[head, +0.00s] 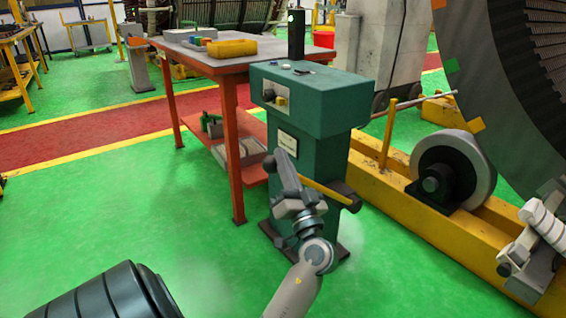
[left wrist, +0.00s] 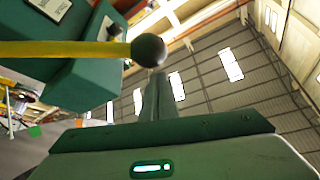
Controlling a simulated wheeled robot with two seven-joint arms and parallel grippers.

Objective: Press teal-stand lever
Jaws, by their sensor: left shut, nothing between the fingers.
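The teal stand (head: 330,150) is upright on the green floor, right of the orange-framed table. Its yellow lever (head: 328,192) slants down to the right across the front and ends in a dark knob (head: 350,203). My left gripper (head: 283,160) is in front of the stand, close to the lever, pointing up, shut and empty. In the left wrist view the lever (left wrist: 60,50) runs in from the left to its black ball knob (left wrist: 148,50), just beyond the shut fingertips (left wrist: 158,78). Whether they touch is unclear.
An orange-legged table (head: 232,125) stands at left behind the stand, with a yellow case (head: 232,48) on top. A yellow beam (head: 440,215) with a large roller (head: 465,170) lies to the right.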

